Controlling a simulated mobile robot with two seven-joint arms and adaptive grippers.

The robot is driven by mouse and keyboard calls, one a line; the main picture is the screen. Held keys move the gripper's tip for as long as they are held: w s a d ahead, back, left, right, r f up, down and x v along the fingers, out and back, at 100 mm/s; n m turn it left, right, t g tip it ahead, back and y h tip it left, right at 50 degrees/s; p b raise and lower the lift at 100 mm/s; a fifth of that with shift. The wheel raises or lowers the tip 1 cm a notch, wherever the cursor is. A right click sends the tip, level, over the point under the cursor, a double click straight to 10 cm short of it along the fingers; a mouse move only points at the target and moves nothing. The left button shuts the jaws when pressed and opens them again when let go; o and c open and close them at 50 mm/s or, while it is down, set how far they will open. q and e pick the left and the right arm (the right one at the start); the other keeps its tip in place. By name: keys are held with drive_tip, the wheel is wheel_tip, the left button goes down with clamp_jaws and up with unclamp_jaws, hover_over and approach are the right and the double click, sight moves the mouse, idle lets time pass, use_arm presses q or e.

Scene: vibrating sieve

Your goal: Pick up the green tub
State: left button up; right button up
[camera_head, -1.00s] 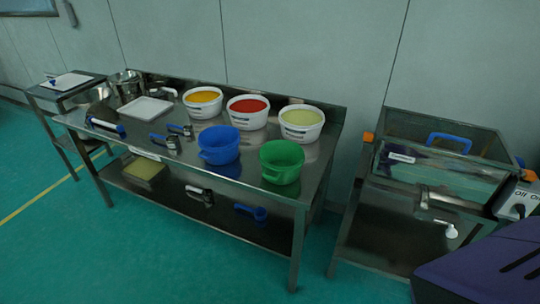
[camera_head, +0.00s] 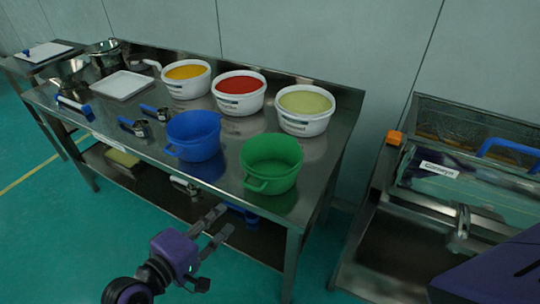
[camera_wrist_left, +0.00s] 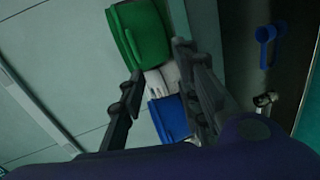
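The green tub (camera_head: 271,164) stands upright and empty on the steel table (camera_head: 321,157), near its front right corner, with its handle towards the front. It also shows in the left wrist view (camera_wrist_left: 140,35), beyond my fingers. My left gripper (camera_head: 226,218) is open and empty, in front of the table edge, below and left of the tub and apart from it. Its two spread fingers also show in the left wrist view (camera_wrist_left: 160,60). My right gripper is not in view.
A blue tub (camera_head: 194,136) stands left of the green one. Behind are white tubs with yellow (camera_head: 305,125), red (camera_head: 239,107) and orange (camera_head: 187,89) contents. The sieve machine (camera_head: 440,170) stands to the right, across a gap. A blue scoop (camera_wrist_left: 266,38) lies on the lower shelf.

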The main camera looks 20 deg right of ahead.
sight(247, 187)
use_arm(q)
drive_tip(key=shift+g+h, duration=0.4)
drive_tip(key=shift+h, duration=0.3)
drive_tip(key=w+d, duration=0.1)
drive_tip(key=d, duration=0.2)
drive_tip(key=w+d+r, duration=0.1)
drive_tip(key=w+d, duration=0.1)
drive_tip(key=d, duration=0.1)
drive_tip(key=w+d, duration=0.2)
drive_tip(key=d, duration=0.1)
drive_tip(key=shift+r, duration=0.25)
drive_tip(key=shift+s, duration=0.1)
drive_tip(key=shift+c, duration=0.3)
clamp_jaws()
